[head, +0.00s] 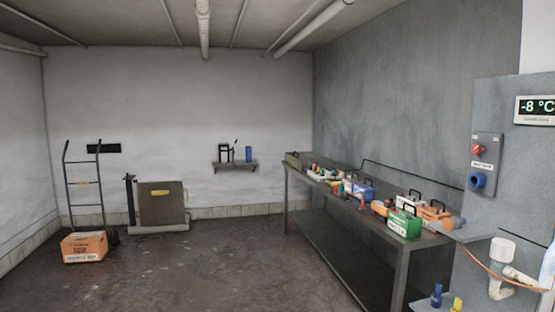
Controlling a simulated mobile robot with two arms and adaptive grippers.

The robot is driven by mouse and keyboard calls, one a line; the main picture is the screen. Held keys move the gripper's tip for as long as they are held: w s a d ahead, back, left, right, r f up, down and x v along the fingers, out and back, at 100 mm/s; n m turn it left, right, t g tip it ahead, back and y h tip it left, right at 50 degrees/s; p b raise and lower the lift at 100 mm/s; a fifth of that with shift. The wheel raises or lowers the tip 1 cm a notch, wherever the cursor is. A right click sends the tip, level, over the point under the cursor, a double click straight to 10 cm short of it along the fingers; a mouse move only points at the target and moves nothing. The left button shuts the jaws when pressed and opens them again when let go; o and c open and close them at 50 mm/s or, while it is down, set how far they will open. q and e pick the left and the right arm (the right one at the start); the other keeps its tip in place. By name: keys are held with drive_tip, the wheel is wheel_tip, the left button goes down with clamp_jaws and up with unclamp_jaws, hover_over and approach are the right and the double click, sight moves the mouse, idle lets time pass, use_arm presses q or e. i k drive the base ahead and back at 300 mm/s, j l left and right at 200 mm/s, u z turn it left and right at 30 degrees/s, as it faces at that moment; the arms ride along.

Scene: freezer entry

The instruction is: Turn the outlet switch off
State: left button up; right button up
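The outlet switch is a grey wall box (487,164) on the grey panel at the right. It has a red rotary knob (478,149) near its top, a small white label below the knob and a blue round socket (478,181) at the bottom. The knob's exact setting is too small to read. Neither of my grippers shows in the head view.
A long metal workbench (402,262) with toolboxes and tools runs along the right wall. A display reading -8 °C (540,109) is right of the switch. White rounded parts (503,252) and an orange cable stand lower right. A hand truck (84,185) and orange box (84,246) are left; the middle floor is clear.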

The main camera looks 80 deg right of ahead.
sight(475, 148)
drive_tip(key=z, duration=4)
